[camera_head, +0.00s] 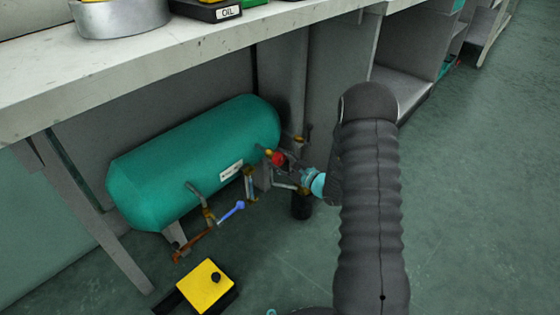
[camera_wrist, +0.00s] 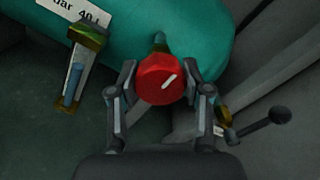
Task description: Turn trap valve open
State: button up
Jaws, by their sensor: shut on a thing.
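A round red knob (camera_wrist: 160,80) with a white line mark sits on a short fitting at the side of the green tank (camera_head: 190,160). The knob also shows in the head view (camera_head: 278,158). My gripper (camera_wrist: 161,77) has one finger on each side of the knob and is shut on it. A lever with a black ball end (camera_wrist: 278,115) is to the right of my gripper.
A blue-handled valve (camera_head: 232,212) and an orange lever (camera_head: 190,245) hang below the tank. A yellow box (camera_head: 205,287) with a black knob is on the floor. A dark cylinder (camera_head: 301,205) stands behind. The bench top (camera_head: 150,65) overhangs the tank. Open floor lies to the right.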

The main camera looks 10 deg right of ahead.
jog(key=shift+n, duration=0.3)
jog(key=o, duration=1.2)
jog(key=shift+d, duration=0.1)
jog(key=v, duration=1.1)
jog(key=shift+s+d, duration=0.2)
jog(key=shift+s, duration=0.15)
